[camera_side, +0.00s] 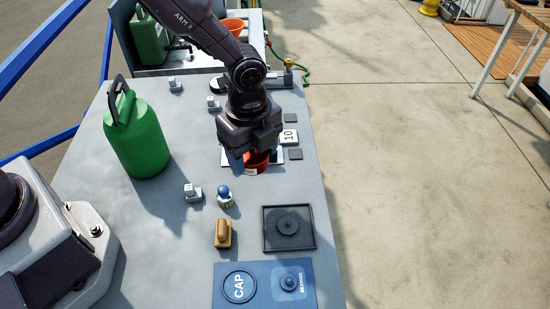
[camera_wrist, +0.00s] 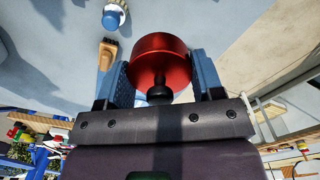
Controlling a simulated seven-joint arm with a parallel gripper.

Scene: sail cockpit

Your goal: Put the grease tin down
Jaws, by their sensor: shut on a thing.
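The grease tin is a red round tin (camera_side: 256,164) with a black knob. It sits between the blue fingers of my gripper (camera_side: 252,158), near the right side of the grey worktop. In the wrist view the red tin (camera_wrist: 160,58) fills the space between both blue fingers (camera_wrist: 165,78), which are shut on it. Its black knob points towards the wrist. A pale flat plate (camera_side: 226,156) shows partly under my gripper. I cannot tell whether the tin touches the plate or hangs just above it.
A "10" marker (camera_side: 289,136) lies right of my gripper. A blue-topped bottle (camera_side: 225,198) and a wooden brush (camera_side: 223,234) stand nearer the camera. A black square tray (camera_side: 270,244) and a blue CAP mat (camera_side: 262,299) lie in front. A green can (camera_side: 138,140) stands left.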

